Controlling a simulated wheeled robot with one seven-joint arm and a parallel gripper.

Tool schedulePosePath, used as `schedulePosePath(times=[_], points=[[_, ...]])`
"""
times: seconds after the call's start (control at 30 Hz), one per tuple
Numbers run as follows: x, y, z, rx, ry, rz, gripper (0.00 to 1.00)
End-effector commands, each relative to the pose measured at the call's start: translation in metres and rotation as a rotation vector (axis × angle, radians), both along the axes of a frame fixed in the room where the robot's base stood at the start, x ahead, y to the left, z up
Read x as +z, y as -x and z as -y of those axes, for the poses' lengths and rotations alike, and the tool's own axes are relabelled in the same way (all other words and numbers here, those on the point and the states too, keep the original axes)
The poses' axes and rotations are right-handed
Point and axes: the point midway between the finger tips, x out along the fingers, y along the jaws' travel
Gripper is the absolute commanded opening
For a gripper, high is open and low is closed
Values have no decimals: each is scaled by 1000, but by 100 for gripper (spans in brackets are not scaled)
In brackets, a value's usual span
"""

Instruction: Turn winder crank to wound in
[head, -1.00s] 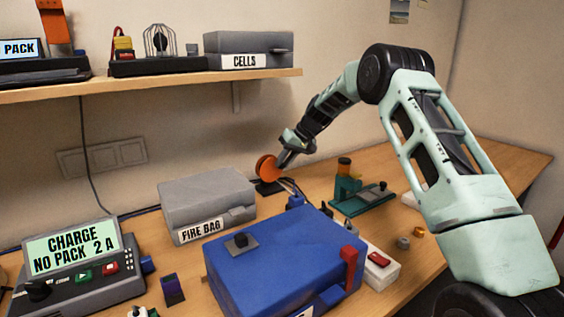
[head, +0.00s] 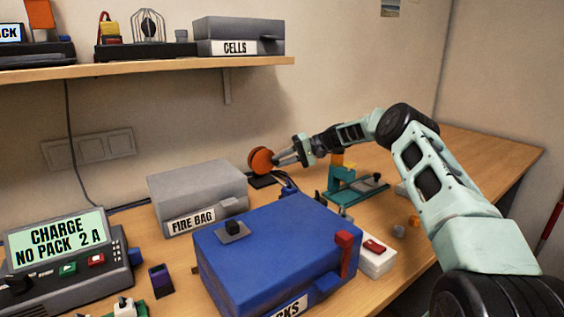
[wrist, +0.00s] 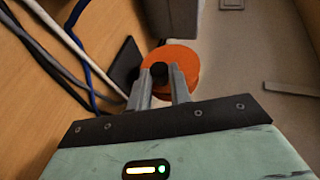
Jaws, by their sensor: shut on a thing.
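The winder is an orange disc (head: 261,160) on a dark base (head: 262,181) at the back of the bench, against the wall side. In the wrist view the orange disc (wrist: 181,68) lies just beyond my fingertips, with a black crank knob (wrist: 159,70) at its face. My gripper (head: 276,160) reaches in from the right, nearly level. In the wrist view my gripper (wrist: 162,80) has its two fingers shut on the black knob. Most of the crank's arm is hidden behind the fingers and knob.
Cables (wrist: 75,45) run beside the winder's base. A grey fire bag box (head: 198,192) stands left of the winder. A blue case (head: 265,250) is in front. A teal stand (head: 345,185) is to the right, below my arm. A shelf (head: 150,77) hangs above left.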

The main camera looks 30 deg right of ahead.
Motion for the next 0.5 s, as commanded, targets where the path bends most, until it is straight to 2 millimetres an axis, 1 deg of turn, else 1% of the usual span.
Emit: schedulePosePath(times=[0.03, 0.5], points=[[-4, 0, 1, -1, -13, -3, 0], [-5, 0, 0, 0, -46, -5, 0]])
